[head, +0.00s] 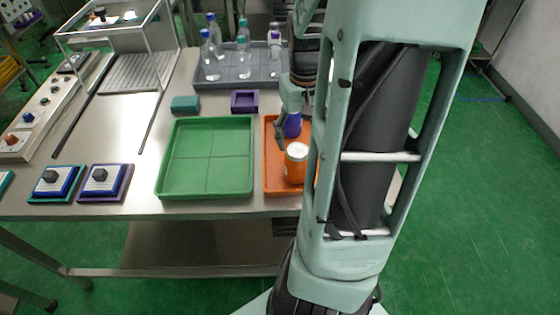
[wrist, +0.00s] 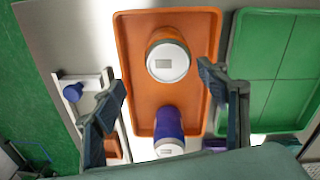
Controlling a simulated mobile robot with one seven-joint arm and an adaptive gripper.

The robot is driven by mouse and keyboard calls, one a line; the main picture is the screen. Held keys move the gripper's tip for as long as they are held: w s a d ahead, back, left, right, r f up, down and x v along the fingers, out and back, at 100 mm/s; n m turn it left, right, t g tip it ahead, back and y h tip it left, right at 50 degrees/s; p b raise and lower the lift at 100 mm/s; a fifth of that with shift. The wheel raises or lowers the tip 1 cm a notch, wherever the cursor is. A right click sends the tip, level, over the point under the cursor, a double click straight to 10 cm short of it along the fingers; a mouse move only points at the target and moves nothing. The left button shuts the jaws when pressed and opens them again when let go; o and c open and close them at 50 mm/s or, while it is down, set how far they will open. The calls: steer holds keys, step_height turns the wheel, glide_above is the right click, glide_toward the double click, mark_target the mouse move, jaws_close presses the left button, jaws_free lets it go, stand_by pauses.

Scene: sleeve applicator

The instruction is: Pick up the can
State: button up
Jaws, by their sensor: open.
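Two cans with white lids stand in an orange tray (head: 270,182). The orange can (head: 295,170) is at the front of the tray, and the purple can (head: 292,126) is behind it. In the wrist view, the orange can (wrist: 168,58) is near the top and the purple can (wrist: 169,124) is below it. My gripper (wrist: 162,78) is open, with one finger on each side of the picture. The purple can lies between the fingers in that view, apart from both; the orange can is just beyond the fingertips. My arm hides the tray's right part in the head view.
An empty green tray (head: 164,187) is left of the orange tray. Behind are a grey tray (head: 240,84) with several bottles, a teal block (head: 185,104) and a purple box (head: 245,101). Two blue-and-white fixtures with dark knobs sit front left. My arm stands close on the right.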

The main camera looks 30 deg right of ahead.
mark_target(300, 150)
steer(key=shift+s+a+f+y, duration=0.3)
steer(key=shift+s+a+f, duration=0.05)
steer(key=shift+f, duration=0.05)
step_height(300, 150, down, 5)
steer(key=shift+a+r+b, duration=0.1)
steer(key=shift+b, duration=0.35)
steer(key=shift+w+a+f+b, duration=0.15)
steer(key=shift+f+b, duration=0.1)
steer(key=shift+f, duration=1.25)
steer(key=shift+w+a+f+b, duration=0.1)
steer(key=shift+f+b, duration=0.15)
steer(key=shift+f, duration=1.2)
steer(key=shift+c, duration=0.2)
steer(key=c, duration=1.5)
